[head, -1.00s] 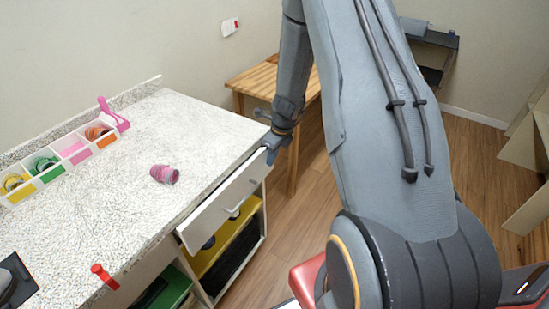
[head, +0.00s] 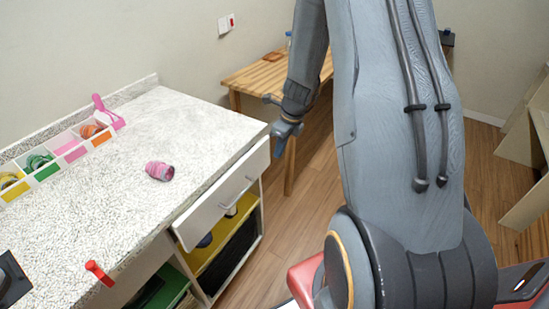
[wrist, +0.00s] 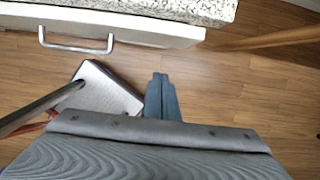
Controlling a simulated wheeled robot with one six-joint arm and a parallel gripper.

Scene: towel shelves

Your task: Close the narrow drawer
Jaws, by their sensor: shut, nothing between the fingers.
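The narrow drawer's white front (head: 218,203) with its metal handle (head: 237,194) sits under the speckled counter top (head: 190,125). No drawer interior shows, and the front looks close to the counter edge. I cannot tell whether a small gap remains. In the wrist view, the drawer front (wrist: 150,32) and handle (wrist: 76,46) are at the top, just below the counter edge. My gripper (head: 284,146) is just beyond the drawer's far right corner. Its fingertips (wrist: 160,76) are shut, empty and over the floor, apart from the drawer front.
A pink striped roll (head: 159,171) and a tray with coloured compartments (head: 62,150) are on the counter. A wooden table (head: 255,78) stands behind my arm.

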